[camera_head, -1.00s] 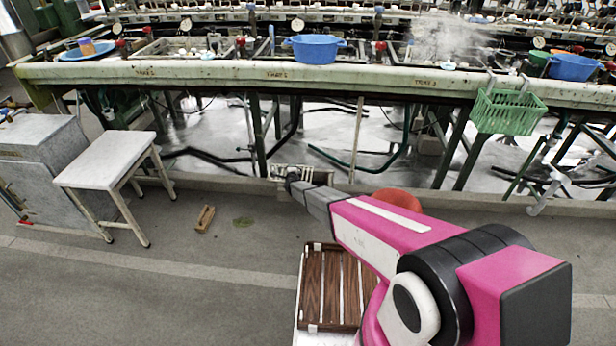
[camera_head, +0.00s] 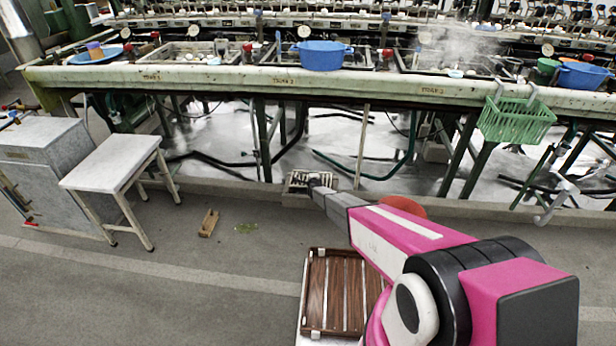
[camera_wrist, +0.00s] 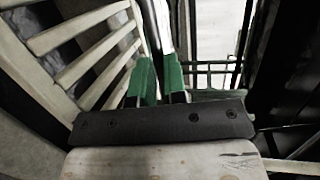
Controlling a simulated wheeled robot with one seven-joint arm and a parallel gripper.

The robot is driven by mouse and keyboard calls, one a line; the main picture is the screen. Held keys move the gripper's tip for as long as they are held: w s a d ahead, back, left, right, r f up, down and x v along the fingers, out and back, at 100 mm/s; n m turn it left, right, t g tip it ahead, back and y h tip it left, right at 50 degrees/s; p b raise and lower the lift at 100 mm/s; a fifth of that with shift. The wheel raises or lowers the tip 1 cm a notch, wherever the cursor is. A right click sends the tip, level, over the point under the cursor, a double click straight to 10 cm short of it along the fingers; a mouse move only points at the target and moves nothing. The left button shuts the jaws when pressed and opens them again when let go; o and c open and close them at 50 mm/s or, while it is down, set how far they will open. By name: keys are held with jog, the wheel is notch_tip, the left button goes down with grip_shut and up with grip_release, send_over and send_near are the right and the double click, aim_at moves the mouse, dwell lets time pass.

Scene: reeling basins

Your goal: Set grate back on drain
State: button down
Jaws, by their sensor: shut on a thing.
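The grate (camera_wrist: 88,65), pale and slatted, fills the left of the wrist view and looks steeply tilted there. My gripper (camera_wrist: 160,82) has its two green fingers close together on the grate's edge bar. In the head view, my gripper (camera_head: 314,182) is low at the foot of the long bench, and the small pale grate (camera_head: 297,181) shows around its tip. I cannot clearly tell the drain from the grate and kerb there, nor whether the grate touches the floor.
The long basin bench (camera_head: 210,76) stands behind, with pipes and legs beneath. A green basket (camera_head: 516,120) hangs on its front. A brown slatted crate (camera_head: 338,290) is nearer me.

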jog(key=shift+f, duration=1.9)
jog(key=shift+w+f, duration=0.1)
jog(key=shift+f, duration=0.5)
jog(key=c, duration=1.2)
grip_release()
jog(key=shift+f, duration=0.1)
jog(key=shift+o, duration=0.2)
